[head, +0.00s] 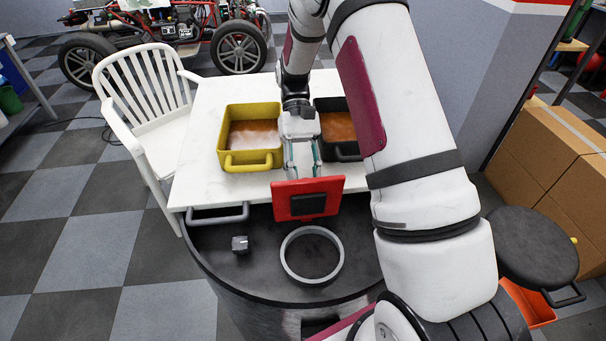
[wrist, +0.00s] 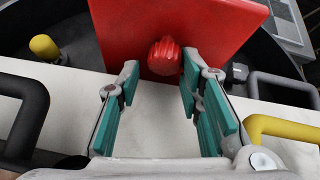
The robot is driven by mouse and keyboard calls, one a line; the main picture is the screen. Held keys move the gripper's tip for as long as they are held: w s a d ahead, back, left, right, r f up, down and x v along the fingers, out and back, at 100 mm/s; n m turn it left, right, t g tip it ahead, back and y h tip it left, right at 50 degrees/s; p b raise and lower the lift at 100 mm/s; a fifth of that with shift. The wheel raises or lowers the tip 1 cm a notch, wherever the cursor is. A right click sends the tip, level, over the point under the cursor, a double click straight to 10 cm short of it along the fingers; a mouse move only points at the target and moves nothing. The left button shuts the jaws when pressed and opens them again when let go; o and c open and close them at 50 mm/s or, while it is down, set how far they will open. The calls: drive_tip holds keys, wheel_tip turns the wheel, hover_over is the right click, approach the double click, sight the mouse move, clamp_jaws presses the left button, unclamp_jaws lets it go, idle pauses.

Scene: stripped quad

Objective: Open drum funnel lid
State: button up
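A large black round drum top (head: 240,270) stands in front of the white table, with a raised rim. A grey ring (head: 287,262) and a small grey block (head: 240,244) are on it. A grey bar handle (head: 218,219) is at its far left edge. I cannot tell which part is the funnel lid. A red square panel (head: 333,188) with a dark square on its near face stands tilted at the drum's table side. The wrist view shows a ribbed red knob (wrist: 165,56) on its other face.
A yellow pan (head: 233,160) and a black pan (head: 347,152) flank my gripper on the table (head: 205,105). A white chair (head: 150,110) is left. Cardboard boxes (head: 555,140) and a dark round disc with a handle (head: 537,245) are right. Floor at left is clear.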

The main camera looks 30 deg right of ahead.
drive_tip(key=shift+o, duration=0.5)
drive_tip(key=shift+w+r, duration=0.15)
drive_tip(key=v, duration=1.1)
drive_tip(key=shift+w+d, duration=0.15)
drive_tip(key=shift+w, duration=0.1)
drive_tip(key=shift+r, duration=0.15)
